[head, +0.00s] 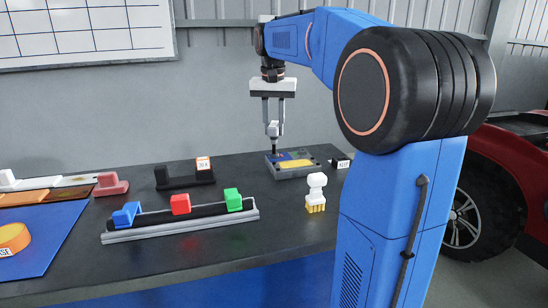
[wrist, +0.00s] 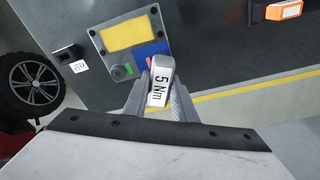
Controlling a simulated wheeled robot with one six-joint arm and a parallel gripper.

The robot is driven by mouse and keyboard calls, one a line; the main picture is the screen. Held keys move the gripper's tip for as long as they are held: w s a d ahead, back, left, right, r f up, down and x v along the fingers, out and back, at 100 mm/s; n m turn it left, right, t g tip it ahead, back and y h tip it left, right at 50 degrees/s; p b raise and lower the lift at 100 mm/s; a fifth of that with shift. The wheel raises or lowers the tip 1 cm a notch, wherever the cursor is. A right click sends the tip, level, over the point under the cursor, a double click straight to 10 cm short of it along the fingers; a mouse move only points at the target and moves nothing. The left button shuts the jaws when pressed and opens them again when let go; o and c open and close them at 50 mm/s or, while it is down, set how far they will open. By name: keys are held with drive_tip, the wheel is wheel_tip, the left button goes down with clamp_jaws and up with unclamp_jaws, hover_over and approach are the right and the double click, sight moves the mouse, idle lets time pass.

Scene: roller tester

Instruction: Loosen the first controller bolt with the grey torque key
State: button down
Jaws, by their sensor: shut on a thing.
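My gripper (head: 273,122) is shut on the grey torque key (head: 273,130), which hangs upright below it. In the wrist view the key (wrist: 160,82) shows a "5 Nm" label between the fingers. The key's dark shaft reaches down to the left part of the controller (head: 290,173), a grey box with a yellow panel and a blue area. Whether the tip touches is unclear.
A small black labelled block (head: 341,162) stands right of the controller. A white and yellow brush-like item (head: 315,192) stands in front. A rack (head: 180,222) holds blue, red and green blocks. A black holder (head: 184,178) with an orange-white tag stands behind it.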

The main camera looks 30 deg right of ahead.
drive_tip(key=shift+m, duration=0.3)
drive_tip(key=shift+r, duration=1.55)
drive_tip(key=shift+r, duration=1.95)
drive_tip(key=m, duration=0.6)
drive_tip(key=shift+g+h, duration=0.3)
drive_tip(key=m, duration=0.6)
drive_tip(key=shift+g, duration=0.4)
